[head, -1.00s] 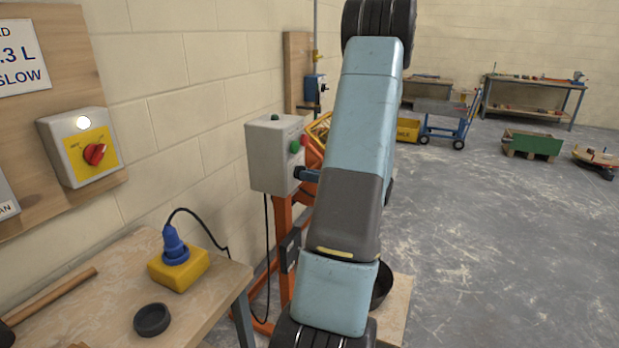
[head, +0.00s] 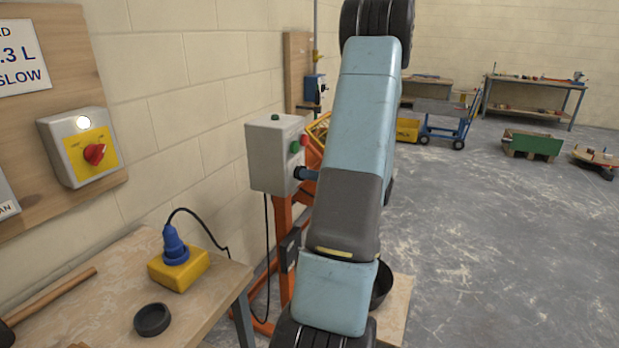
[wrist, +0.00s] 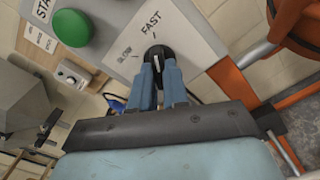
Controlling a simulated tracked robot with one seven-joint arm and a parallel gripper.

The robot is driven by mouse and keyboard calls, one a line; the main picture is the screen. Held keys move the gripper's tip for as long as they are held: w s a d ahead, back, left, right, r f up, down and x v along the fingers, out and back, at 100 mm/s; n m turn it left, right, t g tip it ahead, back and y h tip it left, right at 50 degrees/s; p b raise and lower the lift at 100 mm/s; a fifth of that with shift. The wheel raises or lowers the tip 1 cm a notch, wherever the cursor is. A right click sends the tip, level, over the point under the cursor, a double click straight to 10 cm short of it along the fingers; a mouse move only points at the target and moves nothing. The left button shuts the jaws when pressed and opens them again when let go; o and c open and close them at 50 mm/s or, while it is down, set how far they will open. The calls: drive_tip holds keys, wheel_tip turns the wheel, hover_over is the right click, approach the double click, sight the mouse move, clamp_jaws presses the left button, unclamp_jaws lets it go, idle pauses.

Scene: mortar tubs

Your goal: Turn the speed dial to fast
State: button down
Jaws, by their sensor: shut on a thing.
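The speed dial (wrist: 158,54) is a black round knob with a pale pointer mark, on a grey panel with the words SLOW and FAST. In the wrist view, SLOW is to its left and FAST is above it. My gripper (wrist: 158,74) has its two blue fingers closed on the dial, one on each side. The pale mark shows between the fingertips and looks roughly upright in the picture; its exact setting is hard to tell. In the head view, the grey control box (head: 268,155) stands on an orange frame, and my arm hides part of its right side.
A green button (wrist: 72,28) sits left of the dial; a red button (head: 304,140) shows in the head view.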

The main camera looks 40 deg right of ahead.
drive_tip(key=shift+s+f, duration=0.1)
drive_tip(key=shift+f, duration=0.1)
drive_tip(key=c, duration=1.1)
unclamp_jaws()
drive_tip(key=shift+r, duration=0.1)
drive_tip(key=v, duration=1.3)
drive_tip(key=shift+s+d, duration=0.1)
drive_tip(key=shift+s, duration=0.2)
